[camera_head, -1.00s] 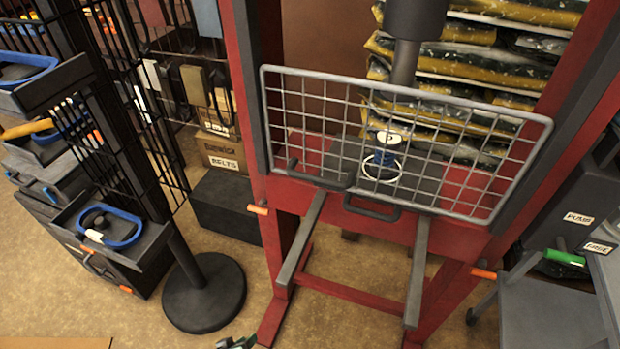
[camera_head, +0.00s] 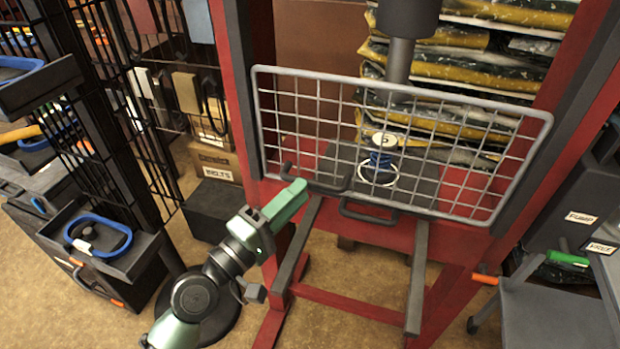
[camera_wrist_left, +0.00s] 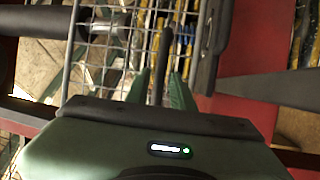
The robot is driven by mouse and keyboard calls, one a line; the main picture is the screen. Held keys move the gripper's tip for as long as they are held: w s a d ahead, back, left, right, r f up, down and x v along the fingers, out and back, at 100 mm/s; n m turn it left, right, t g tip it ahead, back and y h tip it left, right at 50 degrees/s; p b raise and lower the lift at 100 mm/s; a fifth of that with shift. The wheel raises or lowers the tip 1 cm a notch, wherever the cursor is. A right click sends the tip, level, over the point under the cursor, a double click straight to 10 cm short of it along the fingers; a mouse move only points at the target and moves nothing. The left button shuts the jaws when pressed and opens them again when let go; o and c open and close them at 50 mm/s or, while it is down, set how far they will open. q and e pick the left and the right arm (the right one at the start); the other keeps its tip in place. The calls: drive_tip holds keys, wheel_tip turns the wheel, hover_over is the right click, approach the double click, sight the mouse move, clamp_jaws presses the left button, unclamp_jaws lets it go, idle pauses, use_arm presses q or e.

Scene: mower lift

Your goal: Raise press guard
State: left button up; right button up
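The press guard (camera_head: 330,125) is a grey wire-mesh panel in a light metal frame. It hangs slightly tilted across the front of the red press (camera_head: 460,235). A dark bar handle (camera_head: 325,188) sits at its lower left, and a second dark handle (camera_head: 368,216) lies lower, near the middle. My left gripper (camera_head: 297,190) is at the left end of the first handle. In the left wrist view its green fingers (camera_wrist_left: 159,92) are apart, with a dark bar (camera_wrist_left: 158,60) between them and gaps on both sides. My right gripper is not in view.
A blue-and-white ringed part (camera_head: 380,168) shows behind the mesh. A black wire rack with trays (camera_head: 100,245) stands left. A grey cart (camera_head: 550,315) stands at the right. Yellow-and-black bags (camera_head: 480,75) fill shelves behind the press.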

sight(310, 182)
use_arm(q)
drive_tip(key=shift+p+x, duration=0.4)
drive_tip(key=shift+x, duration=1.8)
drive_tip(key=shift+f, duration=0.1)
clamp_jaws()
